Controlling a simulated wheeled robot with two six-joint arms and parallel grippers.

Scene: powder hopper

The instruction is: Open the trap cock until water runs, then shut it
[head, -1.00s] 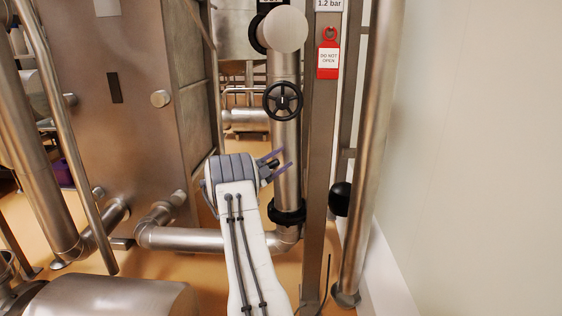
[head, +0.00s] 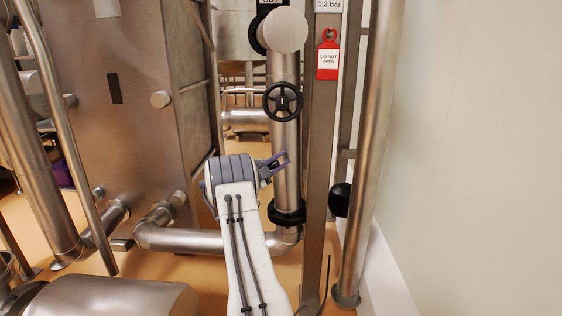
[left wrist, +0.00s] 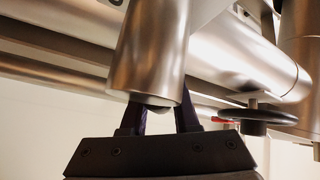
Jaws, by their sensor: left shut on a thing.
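My left gripper (head: 278,166) is shut in front of the upright steel pipe (head: 286,135), below the black handwheel. It holds a small part there, taken to be the trap cock's handle, which the fingers mostly hide. In the left wrist view, the two dark purple fingers (left wrist: 162,118) reach up behind a steel cylinder (left wrist: 152,50), and the gripped part cannot be made out. I see no running water in either view. My right gripper is in neither view.
The black handwheel (head: 283,102) is just above the gripper. A red "DO NOT OPEN" tag (head: 327,60) hangs on the steel post to the right. A black ball (head: 340,199) is beside the post. A large steel cabinet (head: 125,110) stands left. A horizontal pipe (head: 190,240) runs below.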

